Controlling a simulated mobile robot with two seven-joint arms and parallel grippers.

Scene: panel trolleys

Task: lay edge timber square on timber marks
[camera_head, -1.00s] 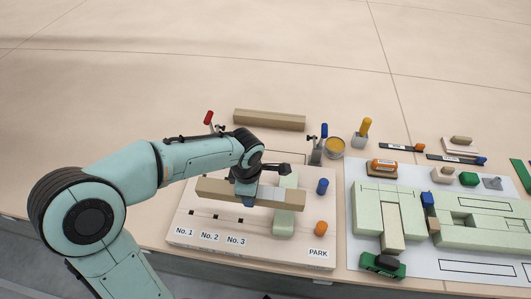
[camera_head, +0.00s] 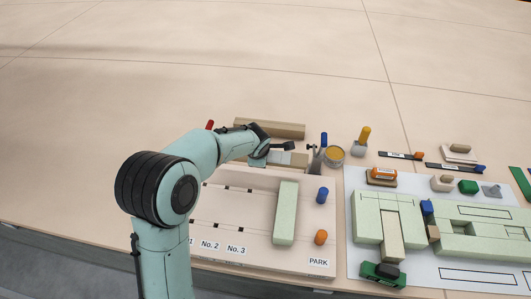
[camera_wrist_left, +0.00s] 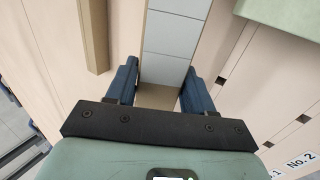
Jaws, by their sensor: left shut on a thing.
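My left gripper (camera_head: 268,157) is shut on a tan edge timber with a grey middle section; its free end (camera_head: 299,160) shows right of the gripper. In the left wrist view the timber's grey faces (camera_wrist_left: 172,45) run between the two blue fingers of the gripper (camera_wrist_left: 160,88). It lies crosswise just behind the pale board (camera_head: 262,258), roughly parallel to its back edge. I cannot tell whether it touches the table. The timber marks are mostly hidden under arm and timber. My right gripper is not in view.
A second tan timber (camera_head: 285,130) lies behind, also at left in the wrist view (camera_wrist_left: 94,35). A clamp with a blue handle (camera_head: 324,139) and a yellow tin (camera_head: 334,156) stand close to the right. A pale green block (camera_head: 286,213) lies on the board.

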